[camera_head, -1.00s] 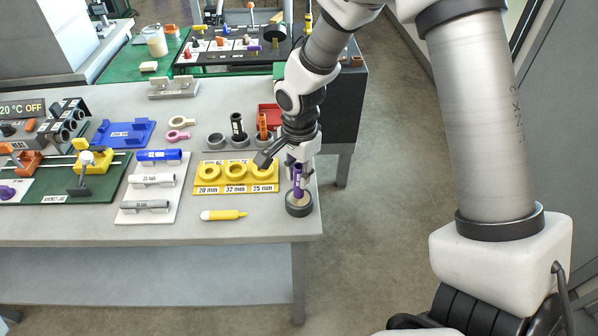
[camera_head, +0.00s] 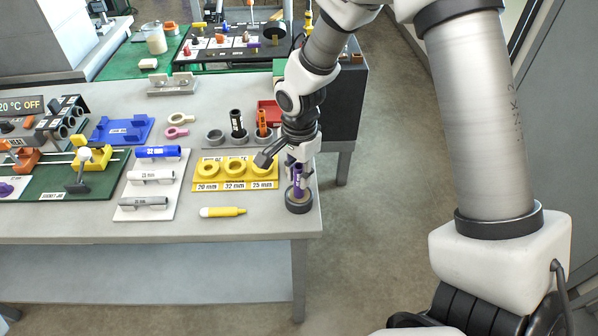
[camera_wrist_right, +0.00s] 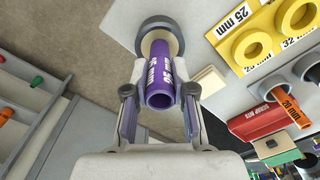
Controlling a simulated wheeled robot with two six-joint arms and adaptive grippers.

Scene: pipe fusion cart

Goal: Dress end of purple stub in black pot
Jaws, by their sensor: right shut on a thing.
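The purple stub (camera_head: 297,176) stands about upright at the front right corner of the bench. My right gripper (camera_head: 299,172) is shut on it, one finger on each side, as the right wrist view also shows (camera_wrist_right: 159,98). The black pot (camera_head: 299,207) sits directly below the stub, with a dark rim and a tan inside (camera_wrist_right: 158,35) in the wrist view. The stub's lower end is at the pot's mouth; its contact with the inside is hidden. White lettering shows on the stub. My left gripper is not in view.
A yellow three-ring holder (camera_head: 235,186) lies just left of the pot, with a yellow marker (camera_head: 222,212) in front. A white tray (camera_head: 130,213) holds pipe pieces. Black and orange tubes stand behind near a red box (camera_head: 268,112). The bench edge is close on the right.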

